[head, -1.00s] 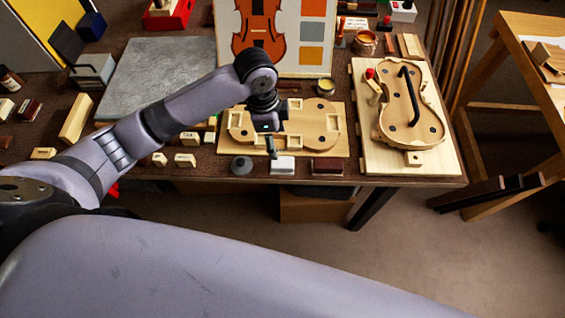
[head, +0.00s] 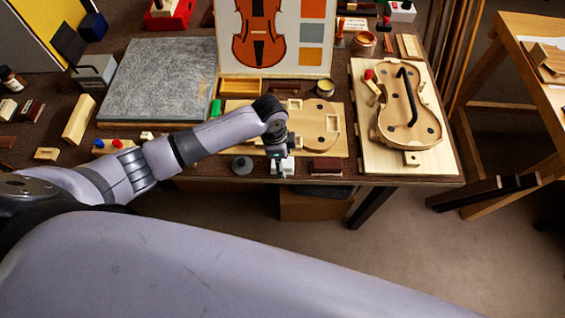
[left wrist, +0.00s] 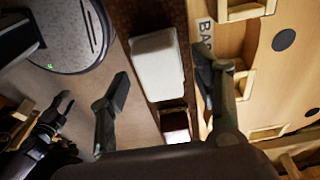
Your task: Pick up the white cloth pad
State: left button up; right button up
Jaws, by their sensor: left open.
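The white cloth pad (head: 288,168) lies at the front edge of the bench, partly hidden by my left gripper in the head view. My left gripper (head: 279,168) is over it, pointing down. In the left wrist view the pad (left wrist: 157,66) is a pale rounded block lying between the two spread fingers of the gripper (left wrist: 161,76). The gripper is open, with a gap showing on both sides of the pad, and nothing is held.
A dark red block (head: 327,166) lies to the right of the pad and a dark grey knob (head: 242,165) to the left. A wooden violin mould (head: 318,125) lies just behind. The violin body (head: 410,108) rests on a board at right. Floor is open in front.

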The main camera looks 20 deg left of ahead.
pick_arm(q)
jog(key=shift+c, duration=0.3)
jog(key=c, duration=1.1)
jog(key=shift+r, duration=0.15)
notch_tip(320, 180, up, 20)
jog(key=shift+f+b, duration=0.1)
jog(key=shift+b, duration=0.5)
jog(key=o, duration=0.6)
jog(key=shift+c, duration=0.2)
jog(key=c, duration=0.5)
